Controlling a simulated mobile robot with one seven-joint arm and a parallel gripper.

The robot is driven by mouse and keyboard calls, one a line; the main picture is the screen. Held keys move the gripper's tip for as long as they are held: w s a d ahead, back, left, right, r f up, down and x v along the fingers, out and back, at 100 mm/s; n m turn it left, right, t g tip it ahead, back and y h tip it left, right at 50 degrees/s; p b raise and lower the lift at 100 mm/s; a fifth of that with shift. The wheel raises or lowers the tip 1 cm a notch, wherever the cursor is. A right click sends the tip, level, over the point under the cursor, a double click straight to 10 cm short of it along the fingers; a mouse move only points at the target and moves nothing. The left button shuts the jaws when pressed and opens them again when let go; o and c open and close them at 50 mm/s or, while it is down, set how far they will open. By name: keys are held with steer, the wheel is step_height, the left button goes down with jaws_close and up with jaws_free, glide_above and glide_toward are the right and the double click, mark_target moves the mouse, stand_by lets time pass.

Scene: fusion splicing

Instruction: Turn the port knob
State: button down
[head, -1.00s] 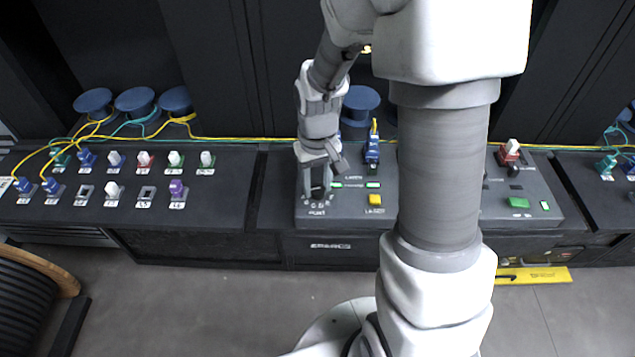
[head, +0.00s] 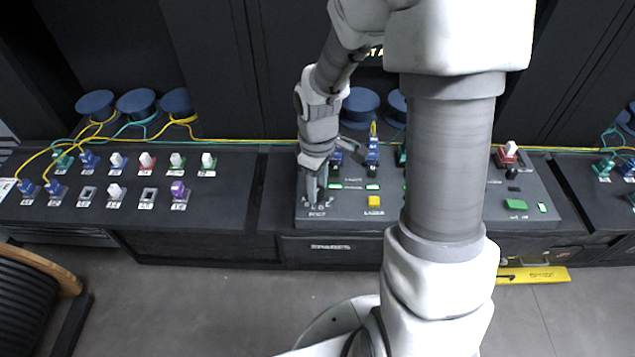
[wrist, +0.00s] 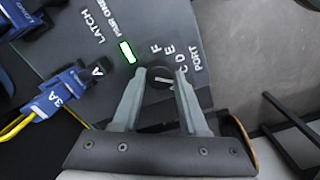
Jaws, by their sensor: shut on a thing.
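The port knob (wrist: 158,84) is a small dark round knob on the grey panel, with letters around it and the word PORT beside it in the wrist view. My gripper (wrist: 160,76) is shut on the knob, with one grey finger on each side of it. In the head view my gripper (head: 316,200) points down at the front left corner of the panel (head: 345,222), and its fingers hide most of the knob. The knob's exact setting cannot be read.
A yellow button (head: 374,201) and lit green indicators stand right of my gripper. Blue connectors (head: 371,155) with a yellow cable rise behind it. A board of several coloured plugs (head: 178,190) lies to the left. My arm covers the panel's middle.

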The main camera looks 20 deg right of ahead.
steer(key=shift+n+p, duration=0.7)
steer(key=shift+n, duration=1.2)
steer(key=shift+c, duration=2.2)
jaws_free()
step_height(320, 180, up, 17)
steer(key=p, duration=0.2)
steer(key=shift+r, duration=0.2)
